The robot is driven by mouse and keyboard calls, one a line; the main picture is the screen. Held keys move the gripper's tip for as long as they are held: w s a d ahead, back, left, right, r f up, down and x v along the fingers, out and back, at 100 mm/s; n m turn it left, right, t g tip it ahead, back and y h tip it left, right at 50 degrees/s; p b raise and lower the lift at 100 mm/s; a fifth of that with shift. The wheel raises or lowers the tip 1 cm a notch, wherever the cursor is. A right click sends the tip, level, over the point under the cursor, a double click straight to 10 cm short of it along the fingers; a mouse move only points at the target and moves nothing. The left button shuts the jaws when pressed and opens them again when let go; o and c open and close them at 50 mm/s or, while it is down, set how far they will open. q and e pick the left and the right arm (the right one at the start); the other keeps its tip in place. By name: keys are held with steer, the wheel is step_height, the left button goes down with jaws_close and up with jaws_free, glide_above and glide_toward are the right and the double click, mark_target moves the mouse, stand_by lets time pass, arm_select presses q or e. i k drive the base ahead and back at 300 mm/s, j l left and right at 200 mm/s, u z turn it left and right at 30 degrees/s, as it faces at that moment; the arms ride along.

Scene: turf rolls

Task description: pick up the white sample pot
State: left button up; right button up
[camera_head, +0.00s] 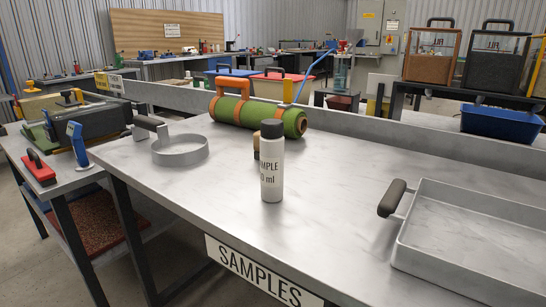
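The white sample pot (271,172) stands upright on the grey metal table (335,215), near the middle of the view. It is a tall white bottle with a dark cap, and its dark lettering reads "MPLE" and "ml", partly turned out of sight. A small brown object (256,145) shows just behind its left side, mostly hidden. Neither of my grippers is in view.
A green turf roll (255,115) with orange straps and handle lies behind the pot. A round metal ring (180,151) with a handle is at the left. A shallow metal tray (470,264) with a dark grip is at the right. Bare table lies between pot and tray.

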mark_target(271, 151)
steer(key=z, duration=0.55)
steer(key=j+z, duration=0.15)
steer(key=z, duration=0.25)
steer(key=j+z, duration=0.15)
steer(key=z, duration=0.2)
steer(key=j+z, duration=0.1)
steer(key=z, duration=0.3)
steer(key=j+z, duration=0.15)
steer(key=z, duration=0.25)
steer(key=k+j+z, duration=0.35)
steer(key=j, duration=0.15)
steer(key=k+j+z, duration=0.15)
steer(key=j+z, duration=0.2)
steer(key=j, duration=0.15)
